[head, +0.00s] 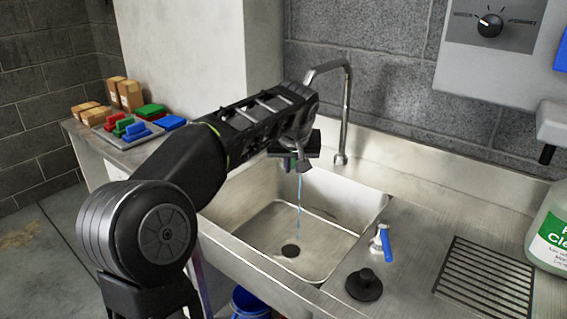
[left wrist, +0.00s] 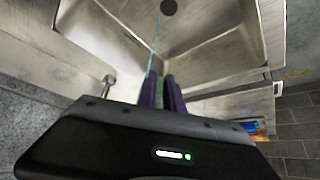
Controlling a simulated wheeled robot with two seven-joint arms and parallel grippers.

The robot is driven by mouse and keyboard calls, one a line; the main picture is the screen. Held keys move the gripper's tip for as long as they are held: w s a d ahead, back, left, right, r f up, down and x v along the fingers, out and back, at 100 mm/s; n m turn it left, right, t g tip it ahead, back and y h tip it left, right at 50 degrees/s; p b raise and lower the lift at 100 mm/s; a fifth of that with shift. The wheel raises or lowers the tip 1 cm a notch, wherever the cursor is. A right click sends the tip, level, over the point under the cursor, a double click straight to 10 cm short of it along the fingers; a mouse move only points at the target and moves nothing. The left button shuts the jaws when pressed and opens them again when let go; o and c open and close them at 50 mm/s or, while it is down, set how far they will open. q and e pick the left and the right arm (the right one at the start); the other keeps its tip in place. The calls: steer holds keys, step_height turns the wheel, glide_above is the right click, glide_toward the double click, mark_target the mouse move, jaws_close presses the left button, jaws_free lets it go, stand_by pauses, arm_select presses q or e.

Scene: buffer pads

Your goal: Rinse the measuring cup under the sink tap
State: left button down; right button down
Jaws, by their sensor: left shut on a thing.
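My left gripper (head: 297,166) is over the sink basin (head: 322,245), in front of the tap (head: 347,110). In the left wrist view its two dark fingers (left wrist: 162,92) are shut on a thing. Only a small greenish bit of that thing shows between the fingers, and I cannot tell for sure that it is the measuring cup. A thin blue water stream (head: 299,200) falls from beside the gripper towards the drain (head: 290,251). The stream also shows in the left wrist view (left wrist: 155,42). The tap's spout end is partly hidden by my arm. My right gripper is not in view.
A small blue-handled lever (head: 386,244) and a black stopper (head: 364,284) are on the counter right of the basin. A drain grille (head: 485,283) and a cleaner bottle (head: 552,235) are further right. Coloured blocks (head: 130,127) lie at the left. A blue bucket (head: 250,303) stands below.

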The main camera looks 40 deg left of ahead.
arm_select(q)
steer(key=w+p, duration=0.2)
steer(key=w, duration=0.2)
steer(key=shift+w, duration=0.15)
stand_by(0.5)
steer(key=s+b, duration=0.5)
steer(key=s, duration=0.4)
steer(key=shift+s+b, duration=0.3)
steer(key=shift+b, duration=0.05)
